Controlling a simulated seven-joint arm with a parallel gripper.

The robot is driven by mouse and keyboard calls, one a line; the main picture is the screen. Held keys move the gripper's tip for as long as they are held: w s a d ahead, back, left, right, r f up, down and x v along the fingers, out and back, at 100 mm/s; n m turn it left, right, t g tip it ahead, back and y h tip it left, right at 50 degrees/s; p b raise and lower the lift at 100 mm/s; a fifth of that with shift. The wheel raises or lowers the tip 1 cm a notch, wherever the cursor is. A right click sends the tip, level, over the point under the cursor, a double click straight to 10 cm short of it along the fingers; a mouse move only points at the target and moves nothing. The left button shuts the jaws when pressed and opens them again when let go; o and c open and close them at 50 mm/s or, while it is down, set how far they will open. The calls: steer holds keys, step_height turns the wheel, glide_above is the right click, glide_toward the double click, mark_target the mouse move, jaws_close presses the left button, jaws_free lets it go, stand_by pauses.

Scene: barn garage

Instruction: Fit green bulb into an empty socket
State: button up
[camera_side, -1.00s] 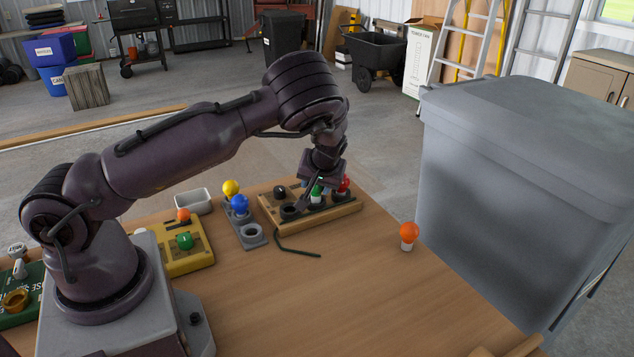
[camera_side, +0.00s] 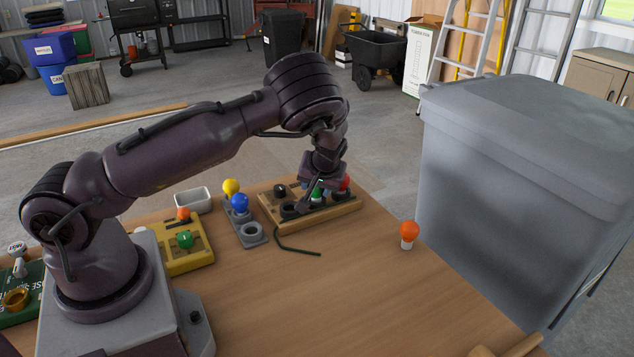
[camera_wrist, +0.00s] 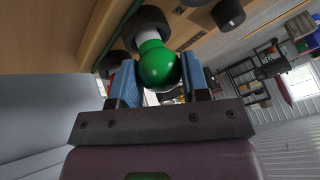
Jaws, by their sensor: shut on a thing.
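The green bulb (camera_side: 317,190) is held between the blue fingertips of my gripper (camera_side: 318,184), which is shut on it. In the wrist view the green bulb (camera_wrist: 158,66) shows its round green top between the fingers, with its white base at a dark socket ring (camera_wrist: 148,20). How deep the base sits I cannot tell. The wooden socket block (camera_side: 335,215) carries a red bulb (camera_side: 345,183) to the right of the green one. An open socket (camera_side: 289,210) is to the left. A grey holder has a yellow bulb (camera_side: 231,187), a blue bulb (camera_side: 240,204) and an empty ring (camera_side: 250,231).
An orange bulb (camera_side: 409,230) stands on the table at the right. A yellow box (camera_side: 194,260) with a green dome stands by my base. A white tray (camera_side: 193,201) is behind it. A large grey bin (camera_side: 510,180) borders the table's right.

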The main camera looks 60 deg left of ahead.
steer(key=shift+f, duration=0.1)
steer(key=o, duration=0.6)
steer(key=v, duration=1.1)
steer(key=shift+d+f, duration=0.1)
stand_by(0.4)
